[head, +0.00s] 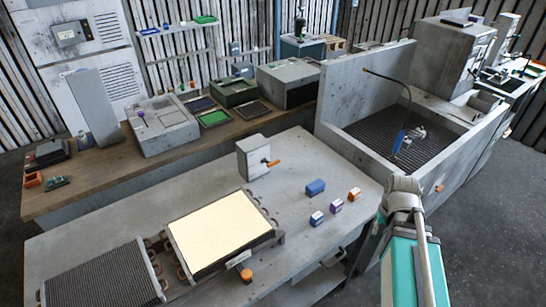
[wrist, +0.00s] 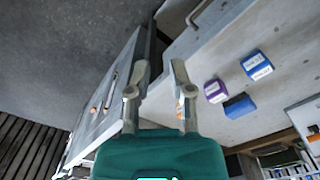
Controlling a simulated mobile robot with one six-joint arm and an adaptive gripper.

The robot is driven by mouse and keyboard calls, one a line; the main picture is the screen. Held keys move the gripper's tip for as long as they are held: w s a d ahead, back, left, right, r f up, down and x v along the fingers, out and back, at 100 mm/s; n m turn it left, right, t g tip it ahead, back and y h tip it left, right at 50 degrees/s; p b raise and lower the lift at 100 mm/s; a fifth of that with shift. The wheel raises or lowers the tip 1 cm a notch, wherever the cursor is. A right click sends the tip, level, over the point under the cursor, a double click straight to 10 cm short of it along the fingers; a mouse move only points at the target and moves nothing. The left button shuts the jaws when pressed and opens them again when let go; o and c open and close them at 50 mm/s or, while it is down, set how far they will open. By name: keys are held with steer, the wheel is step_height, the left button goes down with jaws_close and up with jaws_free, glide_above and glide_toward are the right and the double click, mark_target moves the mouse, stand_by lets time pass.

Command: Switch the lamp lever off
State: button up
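The lamp lever is likely the orange handle (head: 271,163) on the grey box (head: 252,160) at the back of the near table. In the head view it sticks out to the right, roughly level. A box (wrist: 303,114) with an orange piece (wrist: 314,129) shows at the wrist view's right edge, cut off. A pale cream panel (head: 218,232) glows on the table. My gripper (wrist: 160,68) is open and empty in the wrist view, its fingers apart, well away from the lever. In the head view my arm is at the right; I cannot make out the fingertips.
Several small blocks lie right of the box, including a blue one (head: 315,187) and an orange one (head: 354,194). An orange knob (head: 246,275) sits before the panel. A walled sink (head: 395,140) with a gooseneck tap stands beyond the table. Bare tabletop lies around the blocks.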

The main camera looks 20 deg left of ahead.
steer(key=w+a+r+p, duration=0.1)
steer(key=w+a, duration=0.1)
steer(key=w+a+r+n+p, duration=0.1)
steer(key=w+a, duration=0.2)
steer(key=w+a+r+n+p, duration=0.1)
steer(key=w+a+r, duration=0.1)
steer(key=w+a, duration=0.1)
steer(key=shift+t+y, duration=0.3)
steer(key=shift+t, duration=0.1)
jaws_close()
steer(key=w+a+r+n+p, duration=0.2)
steer(key=w+a+r+p, duration=0.1)
steer(key=a, duration=0.7)
steer(key=w+a+r+n+t+y+p, duration=0.1)
steer(key=w+a+r+n+p, duration=0.2)
steer(key=a, duration=0.7)
steer(key=w+a+r+n+y+p, duration=0.1)
steer(key=w+a+r+n+p, duration=0.1)
steer(key=w+a, duration=0.4)
steer(key=shift+w+a+r+n+p, duration=0.35)
steer(key=shift+a+r+p, duration=0.6)
steer(key=shift+a, duration=1.65)
steer(key=shift+r, duration=0.15)
